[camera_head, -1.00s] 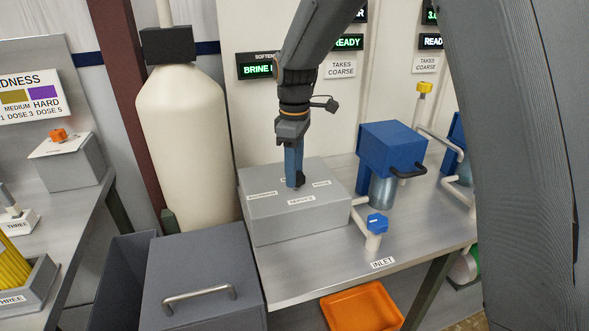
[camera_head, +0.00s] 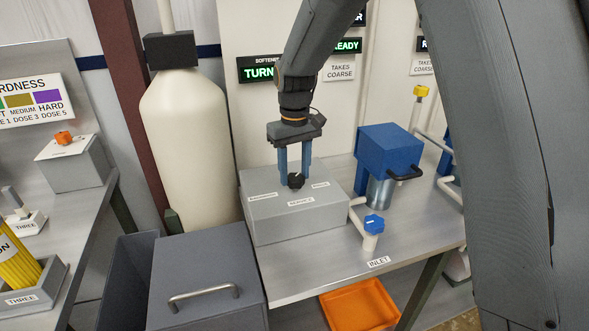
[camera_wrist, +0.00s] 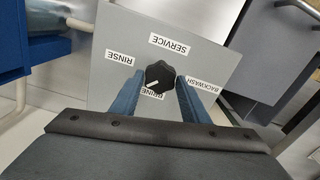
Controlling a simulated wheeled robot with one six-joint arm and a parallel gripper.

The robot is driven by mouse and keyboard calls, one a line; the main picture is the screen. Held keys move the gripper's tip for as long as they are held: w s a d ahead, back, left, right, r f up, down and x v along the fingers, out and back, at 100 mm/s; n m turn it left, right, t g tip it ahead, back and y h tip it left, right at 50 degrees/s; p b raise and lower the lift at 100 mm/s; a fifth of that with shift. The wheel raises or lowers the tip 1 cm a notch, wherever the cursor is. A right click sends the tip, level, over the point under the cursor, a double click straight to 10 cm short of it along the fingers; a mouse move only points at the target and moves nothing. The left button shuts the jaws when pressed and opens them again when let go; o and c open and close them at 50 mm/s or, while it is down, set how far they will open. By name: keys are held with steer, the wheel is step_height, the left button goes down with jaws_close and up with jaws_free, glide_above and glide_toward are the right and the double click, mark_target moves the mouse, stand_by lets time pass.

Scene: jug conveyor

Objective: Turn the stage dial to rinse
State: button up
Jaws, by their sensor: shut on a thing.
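The stage dial (camera_head: 296,181) is a black knob on top of a grey box (camera_head: 275,226). In the wrist view the dial (camera_wrist: 158,74) has labels SERVICE, RINSE, BRINE and BACKWASH around it. Its white mark points to the lower left, near the BRINE label (camera_wrist: 152,93) and away from the RINSE label (camera_wrist: 120,59). My gripper (camera_head: 294,179) points down with its two blue fingers on either side of the knob, shut on it. The BRINE label is partly hidden by the fingers.
A softener display (camera_head: 258,74) shows green text starting "TURN", partly hidden by my arm. A blue box with a black handle (camera_head: 390,150) and a blue inlet valve (camera_head: 374,224) stand right of the grey box. A cream tank (camera_head: 185,150) stands left.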

mark_target(295, 177)
steer(key=m+p, duration=0.1)
steer(key=m, duration=0.3)
steer(key=shift+r+m, duration=0.1)
steer(key=shift+m, duration=0.2)
steer(key=shift+m+p, duration=0.4)
steer(key=shift+m, duration=1.6)
steer(key=o, duration=1.1)
steer(key=shift+c, duration=0.2)
step_height(295, 177, up, 8)
steer(key=shift+f+b, duration=0.15)
steer(key=shift+b, duration=1.05)
steer(key=shift+d, duration=0.1)
